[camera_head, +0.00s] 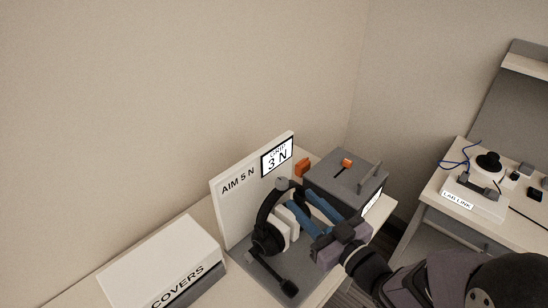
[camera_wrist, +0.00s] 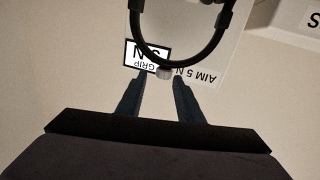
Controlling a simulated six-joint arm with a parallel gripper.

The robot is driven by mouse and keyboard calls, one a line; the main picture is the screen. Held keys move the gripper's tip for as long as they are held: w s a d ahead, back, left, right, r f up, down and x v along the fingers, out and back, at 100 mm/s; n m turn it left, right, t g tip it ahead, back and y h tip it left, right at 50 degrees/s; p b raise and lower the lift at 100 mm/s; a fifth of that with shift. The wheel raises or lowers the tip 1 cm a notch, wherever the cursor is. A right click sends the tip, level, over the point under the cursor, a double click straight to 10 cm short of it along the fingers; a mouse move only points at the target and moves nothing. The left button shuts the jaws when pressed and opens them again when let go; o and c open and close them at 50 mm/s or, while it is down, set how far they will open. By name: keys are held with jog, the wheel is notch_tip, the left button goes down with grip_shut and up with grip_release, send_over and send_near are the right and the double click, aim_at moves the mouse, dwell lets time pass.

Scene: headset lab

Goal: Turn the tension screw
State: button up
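The headset (camera_head: 264,222) hangs upright in front of a white panel (camera_head: 232,205) marked "AIM 5 N". A display (camera_head: 277,156) on the panel reads "GRIP 3 N". The tension screw looks to be the small grey knob (camera_head: 282,184) on top of the black headband. In the wrist view the knob (camera_wrist: 164,73) lies between and just beyond the fingertips, with the headband (camera_wrist: 181,62) behind it. My gripper (camera_head: 299,199) has blue fingers, spread apart with nothing between them. In the wrist view the gripper (camera_wrist: 161,80) shows a gap either side of the knob.
A white box marked "COVERS" (camera_head: 165,258) stands at the left. The microphone boom (camera_head: 274,273) reaches low to the front. A side table (camera_head: 456,222) with small devices is at the right.

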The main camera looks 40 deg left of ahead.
aim_at(278, 179)
jog(key=shift+s+a+r, duration=0.3)
jog(key=shift+s+r, duration=0.15)
jog(key=shift+a, duration=0.1)
jog(key=p+x, duration=0.3)
jog(key=x, duration=0.8)
jog(key=shift+a, duration=0.35)
jog(key=c, duration=0.8)
